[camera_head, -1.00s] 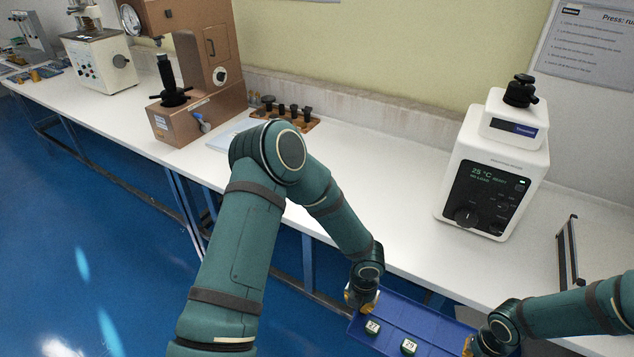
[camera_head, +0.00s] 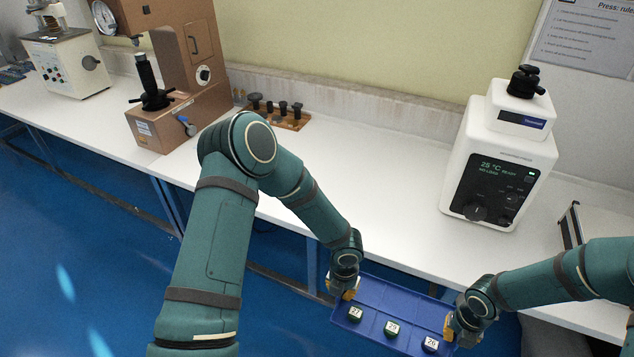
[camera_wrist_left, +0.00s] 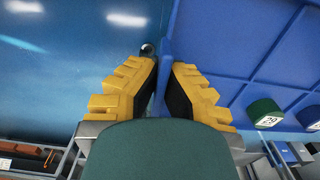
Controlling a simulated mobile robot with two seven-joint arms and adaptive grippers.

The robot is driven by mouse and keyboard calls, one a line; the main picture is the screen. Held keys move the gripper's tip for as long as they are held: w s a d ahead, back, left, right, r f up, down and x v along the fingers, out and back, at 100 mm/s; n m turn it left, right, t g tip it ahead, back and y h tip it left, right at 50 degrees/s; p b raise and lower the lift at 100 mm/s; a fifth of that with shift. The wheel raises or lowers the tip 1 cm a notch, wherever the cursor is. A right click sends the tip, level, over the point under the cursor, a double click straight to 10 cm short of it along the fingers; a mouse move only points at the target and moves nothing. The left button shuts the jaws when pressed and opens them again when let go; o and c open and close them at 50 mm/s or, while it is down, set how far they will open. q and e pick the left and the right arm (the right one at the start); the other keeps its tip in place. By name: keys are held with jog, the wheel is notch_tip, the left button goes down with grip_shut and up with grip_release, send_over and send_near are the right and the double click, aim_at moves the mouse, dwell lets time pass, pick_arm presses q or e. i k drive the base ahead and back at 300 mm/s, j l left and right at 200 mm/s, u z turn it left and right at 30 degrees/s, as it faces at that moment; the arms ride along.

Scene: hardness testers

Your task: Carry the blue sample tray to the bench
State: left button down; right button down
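The blue sample tray (camera_head: 399,293) is in front of the bench's front edge, with blue floor showing around it. My left gripper (camera_head: 344,288) is at the tray's left end. In the left wrist view its yellow fingers (camera_wrist_left: 166,85) stand on both sides of the tray's wall, shut on it. My right gripper (camera_head: 453,326) is at the tray's right end, its yellow fingers at the wall. The white bench (camera_head: 385,205) runs behind.
A white tester (camera_head: 503,155) stands on the bench at right, beside a metal frame (camera_head: 572,226). A brown press (camera_head: 170,115) and a wooden rack with black parts (camera_head: 275,115) stand at left. The bench top between rack and tester is clear.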

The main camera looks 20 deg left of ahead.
aim_at(354, 205)
jog(key=i+j, duration=0.1)
jog(key=j, duration=0.95)
jog(key=i+j, duration=0.1)
jog(key=i, duration=0.9)
